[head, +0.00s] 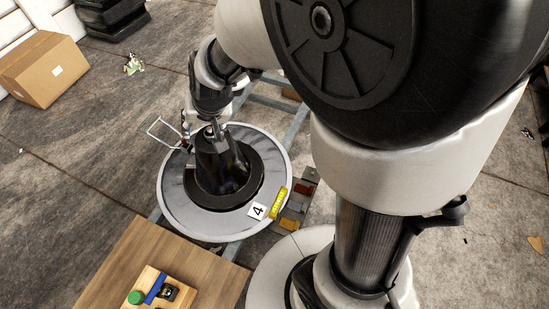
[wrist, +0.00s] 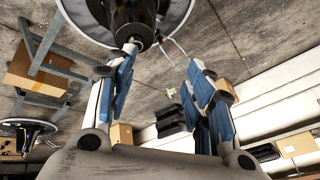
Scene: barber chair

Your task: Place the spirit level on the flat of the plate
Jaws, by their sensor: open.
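The yellow spirit level (head: 278,203) lies at the right front edge of the round grey plate (head: 175,196), along its rim. I cannot tell whether it sits wholly on the flat. A white card marked 4 (head: 257,211) is beside it. A black column (head: 220,165) stands in the plate's middle. My gripper (head: 208,112) is by the top of the column, away from the level, and partly hidden by my wrist. In the wrist view my gripper (wrist: 160,65) is open, with nothing between its blue-padded fingers. The plate's edge (wrist: 185,25) shows beyond them; the level does not.
A thin wire frame (head: 163,130) sticks out left of the column. A wooden table (head: 185,262) at the front holds a small board with green, blue and black items. Grey metal rails (head: 270,103) run under the plate. A cardboard box (head: 42,68) stands far left.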

